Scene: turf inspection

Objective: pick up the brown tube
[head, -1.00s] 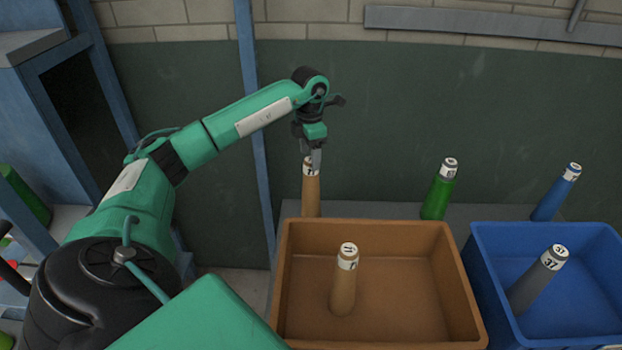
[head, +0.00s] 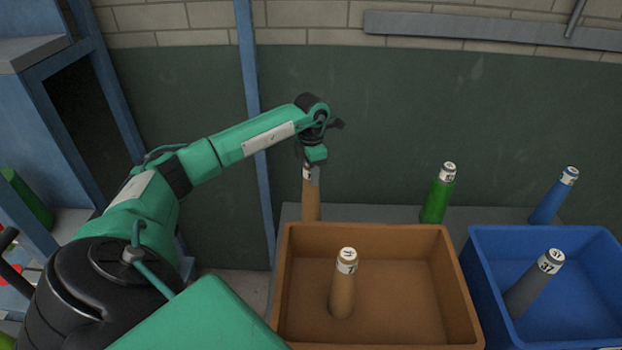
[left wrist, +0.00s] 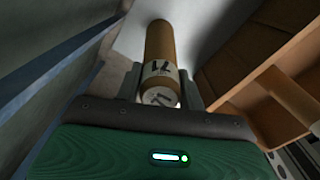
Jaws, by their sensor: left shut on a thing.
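A brown tube (head: 311,200) with a white numbered label stands upright behind the brown bin (head: 365,237). My left gripper (head: 311,170) has come down over its top and is shut on it. In the left wrist view the brown tube (left wrist: 160,48) sits between the two fingers of the left gripper (left wrist: 160,85), its labelled end nearest the camera. A second brown tube (head: 342,290) stands inside the brown bin. My right gripper is not in view.
A green tube (head: 437,197) and a blue tube (head: 553,197) stand behind the bins on the grey surface (head: 490,214). A blue bin (head: 590,240) holds a grey tube (head: 532,286). A dark green wall rises behind, with a blue post (head: 252,90) left of the gripper.

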